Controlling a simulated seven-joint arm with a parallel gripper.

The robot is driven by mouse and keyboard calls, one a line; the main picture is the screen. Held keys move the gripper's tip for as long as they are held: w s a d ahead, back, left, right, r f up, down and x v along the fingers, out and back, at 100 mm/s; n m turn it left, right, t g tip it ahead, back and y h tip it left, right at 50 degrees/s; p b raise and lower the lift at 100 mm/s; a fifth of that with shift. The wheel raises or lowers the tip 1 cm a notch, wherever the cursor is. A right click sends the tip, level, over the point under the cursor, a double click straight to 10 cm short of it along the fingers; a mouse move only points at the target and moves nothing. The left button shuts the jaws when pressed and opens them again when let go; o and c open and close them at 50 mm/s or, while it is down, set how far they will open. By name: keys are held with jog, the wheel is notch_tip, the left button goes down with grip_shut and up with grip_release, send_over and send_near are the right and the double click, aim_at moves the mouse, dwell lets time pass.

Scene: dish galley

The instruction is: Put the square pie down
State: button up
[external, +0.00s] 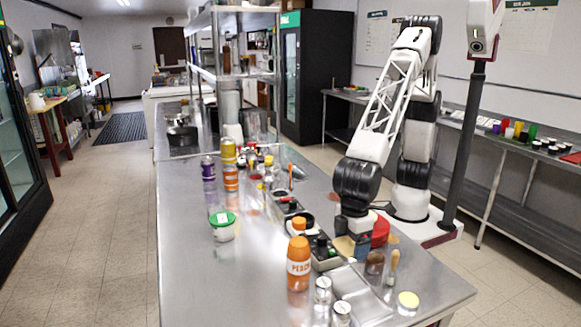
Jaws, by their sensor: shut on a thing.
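My gripper (352,236) points down low over the right part of the steel counter (258,270). It is shut on a small tan piece, which I take to be the square pie (343,246). The pie shows only in part at the fingertips, and its full shape is hidden. I cannot tell whether it touches the counter or hangs just above it. A blue thing (362,252) and a red round thing (380,232) are close beside the gripper.
An orange bottle (299,265) and a dark tray (325,255) are left of the gripper. Glass jars (323,290), a yellow-lidded jar (407,302) and a wooden-handled brush (394,262) are in front. A green-lidded tub (222,226) is farther left. The counter's front left is clear.

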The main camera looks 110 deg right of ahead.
jog(key=shift+d, duration=0.35)
send_over(346, 281)
jog(key=shift+f, duration=3.15)
jog(key=shift+f, duration=1.85)
jog(key=shift+f, duration=0.15)
jog(key=o, duration=0.7)
